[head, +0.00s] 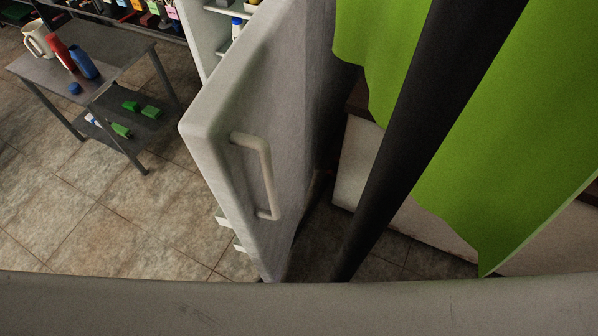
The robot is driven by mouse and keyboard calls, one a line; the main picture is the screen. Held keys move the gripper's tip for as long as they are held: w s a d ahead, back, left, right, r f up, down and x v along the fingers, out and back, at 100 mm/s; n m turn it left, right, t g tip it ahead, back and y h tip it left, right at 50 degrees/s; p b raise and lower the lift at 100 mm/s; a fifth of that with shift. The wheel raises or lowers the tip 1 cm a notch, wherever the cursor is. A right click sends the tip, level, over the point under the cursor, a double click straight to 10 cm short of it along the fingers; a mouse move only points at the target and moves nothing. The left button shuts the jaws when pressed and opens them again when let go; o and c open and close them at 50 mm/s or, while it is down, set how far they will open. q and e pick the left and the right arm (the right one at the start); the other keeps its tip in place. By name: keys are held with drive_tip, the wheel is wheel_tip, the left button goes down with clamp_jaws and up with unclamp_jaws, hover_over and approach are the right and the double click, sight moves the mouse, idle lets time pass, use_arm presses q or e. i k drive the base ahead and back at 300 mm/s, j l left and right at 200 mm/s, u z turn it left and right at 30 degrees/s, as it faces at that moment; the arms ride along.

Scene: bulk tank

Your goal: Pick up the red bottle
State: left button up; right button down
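A red bottle (60,52) stands on the grey table (118,52) at the far upper left of the head view. It appears tilted in the picture, between a white mug-like jug (36,38) and a blue bottle (84,63). A small blue object (75,88) lies near the table's front edge. Neither of my grippers shows in this view.
A white fridge-like door (215,120) with a handle (262,175) stands open in the middle. Green cloth (480,130) and a dark post (400,150) fill the right. Green blocks (130,106) lie on the table's lower shelf. Tiled floor (120,220) at left is clear.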

sight(61, 50)
drive_tip(key=l+u, duration=0.15)
drive_tip(key=i+j+z, duration=0.1)
drive_tip(key=j, duration=1.15)
drive_tip(key=i+j+z, duration=0.15)
drive_tip(key=j, duration=0.5)
